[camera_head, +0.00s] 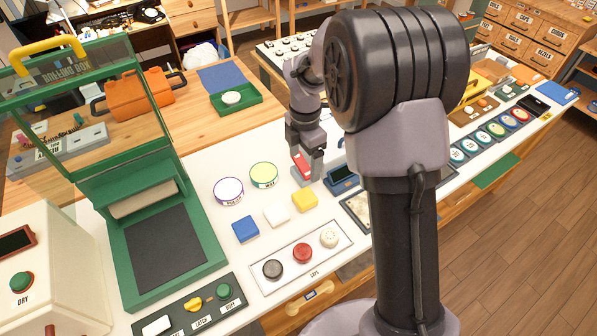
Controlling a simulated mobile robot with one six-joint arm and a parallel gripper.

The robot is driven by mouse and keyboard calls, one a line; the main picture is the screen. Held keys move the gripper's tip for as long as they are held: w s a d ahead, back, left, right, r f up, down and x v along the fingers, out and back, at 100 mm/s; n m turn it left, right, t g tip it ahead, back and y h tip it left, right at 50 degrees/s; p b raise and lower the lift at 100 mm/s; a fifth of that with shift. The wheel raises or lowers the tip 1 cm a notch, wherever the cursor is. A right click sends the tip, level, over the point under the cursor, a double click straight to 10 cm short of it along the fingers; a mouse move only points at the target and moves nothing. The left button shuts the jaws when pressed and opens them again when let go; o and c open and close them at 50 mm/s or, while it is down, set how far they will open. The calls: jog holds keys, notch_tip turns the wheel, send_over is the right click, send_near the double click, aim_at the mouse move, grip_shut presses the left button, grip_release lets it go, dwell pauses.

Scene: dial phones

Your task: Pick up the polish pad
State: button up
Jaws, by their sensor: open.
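Three small block-shaped pads lie in a slanting row on the white worktop: a blue pad (245,229), a white pad (277,215) and a yellow pad (305,198). I see no label on them, so I cannot tell which is the polish pad. Behind them sit a purple-rimmed tin marked polish (228,190) and a yellow-green tin marked wax (263,175). My gripper (314,178) points down just behind the yellow pad, open and empty. A red object (301,165) shows beside its fingers, partly hidden.
A white tray (291,278) with black, red and cream caps lies in front. A dark blue device (343,177) sits right of my gripper. My arm hides part of the worktop.

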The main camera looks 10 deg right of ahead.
jog(key=b, duration=0.4)
send_over(305, 196)
notch_tip(305, 196, down, 11)
jog(key=shift+a+f, duration=0.1)
notch_tip(305, 196, down, 6)
jog(key=b, duration=0.3)
jog(key=shift+s+r+b, duration=0.1)
jog(key=shift+r+b, duration=0.1)
jog(key=shift+b, duration=0.1)
jog(key=shift+r, duration=0.15)
jog(key=shift+c, duration=0.4)
jog(key=c, duration=1.5)
jog(key=shift+r+p, duration=0.4)
jog(key=shift+c, duration=0.2)
jog(key=r, duration=0.1)
jog(key=r+p, duration=0.2)
jog(key=shift+s+r, duration=0.15)
jog(key=shift+s, duration=0.1)
jog(key=s+d+p, duration=0.1)
jog(key=s, duration=0.4)
jog(key=s+d+p, duration=0.1)
jog(key=s+d, duration=0.1)
jog(key=s, duration=0.3)
jog(key=s+d+r+p, duration=0.1)
jog(key=s+d, duration=0.1)
jog(key=s, duration=0.2)
jog(key=shift+s, duration=0.4)
